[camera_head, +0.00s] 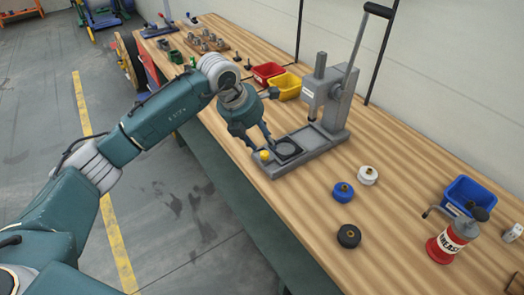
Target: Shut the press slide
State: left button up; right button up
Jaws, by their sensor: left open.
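The grey arbor press (332,100) stands on the wooden bench, with a long lever with a black handle rising at its back. Its slide (286,149), a dark plate with a round recess, lies at the front end of the base, out in front of the ram (311,102). A yellow knob (264,155) sits at the slide's front end. My left gripper (259,143) is open, just above and beside the knob, fingers pointing down. I cannot tell whether a finger touches the knob. My right gripper is not in view.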

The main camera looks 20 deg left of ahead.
aim_at(264, 153)
pick_arm(q)
jog(key=shift+y, duration=0.5)
jog(key=w+f+p, duration=0.1)
jog(key=f, duration=0.1)
jog(key=w+f+p, duration=0.1)
jog(key=f, duration=0.2)
jog(key=w+a+f+p, duration=0.1)
jog(key=f, duration=0.2)
jog(key=shift+w+a+f, duration=0.1)
jog(key=shift+w+f, duration=0.15)
jog(key=shift+w, duration=0.05)
jog(key=shift+w+f, duration=0.2)
jog(key=shift+f, duration=0.3)
grip_shut()
